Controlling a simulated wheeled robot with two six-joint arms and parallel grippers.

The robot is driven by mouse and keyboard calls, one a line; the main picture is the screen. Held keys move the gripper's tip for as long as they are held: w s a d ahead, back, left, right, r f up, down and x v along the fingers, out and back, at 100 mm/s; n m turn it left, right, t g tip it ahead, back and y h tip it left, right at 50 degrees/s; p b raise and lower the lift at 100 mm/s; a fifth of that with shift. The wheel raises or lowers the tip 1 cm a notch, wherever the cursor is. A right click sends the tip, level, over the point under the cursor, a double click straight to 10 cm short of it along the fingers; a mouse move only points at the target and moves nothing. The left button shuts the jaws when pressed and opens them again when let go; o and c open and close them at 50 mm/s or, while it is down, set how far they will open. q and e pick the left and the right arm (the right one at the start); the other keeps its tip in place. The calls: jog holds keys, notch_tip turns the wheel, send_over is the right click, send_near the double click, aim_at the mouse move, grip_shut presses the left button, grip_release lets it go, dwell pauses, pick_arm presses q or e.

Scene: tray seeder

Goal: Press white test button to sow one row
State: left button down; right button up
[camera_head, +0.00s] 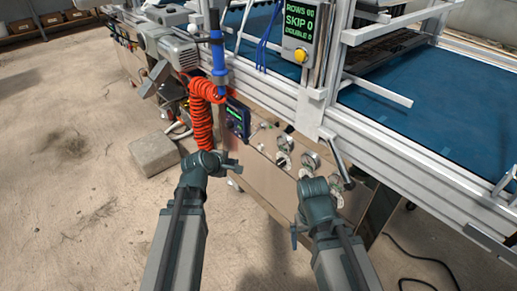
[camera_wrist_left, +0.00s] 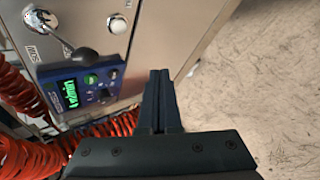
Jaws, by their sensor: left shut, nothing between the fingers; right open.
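A round white button (camera_wrist_left: 118,25) sits on the grey front panel (camera_wrist_left: 160,40) in the left wrist view. Below it, a blue control box (camera_head: 237,117) carries a lit green display (camera_wrist_left: 72,92), a green button (camera_wrist_left: 90,80), a small pale button (camera_wrist_left: 113,74) and a black knob (camera_wrist_left: 103,95). Labels are too small to read, so I cannot tell which pale button is the test button. My left gripper (camera_wrist_left: 159,76) is shut and empty, in front of the panel, right of the box; it also shows in the head view (camera_head: 232,163). My right gripper (camera_head: 338,190) is open near the panel's gauges.
Coiled red hose (camera_head: 202,115) hangs left of the box. Several round gauges (camera_head: 284,143) line the panel. A counter display (camera_head: 300,20) with a yellow button stands above, beside the blue belt (camera_head: 420,110).

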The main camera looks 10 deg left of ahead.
pick_arm(q)
jog(key=w+d, duration=0.4)
jog(key=w, duration=0.2)
jog(key=shift+d, duration=0.4)
jog(key=shift+w+d, duration=0.1)
jog(key=shift+w, duration=0.1)
dwell(1.7)
jog(key=shift+w+d, duration=0.15)
jog(key=shift+w, duration=0.05)
jog(key=shift+w+d, duration=0.45)
jog(key=shift+w, duration=0.2)
dwell(1.2)
jog(key=shift+s+r, duration=0.1)
jog(key=shift+s+a, duration=0.6)
jog(key=shift+s, duration=0.1)
jog(key=s+a, duration=0.1)
jog(key=s, duration=0.1)
jog(key=s+a, duration=0.2)
jog(key=shift+a, duration=0.1)
dwell(0.4)
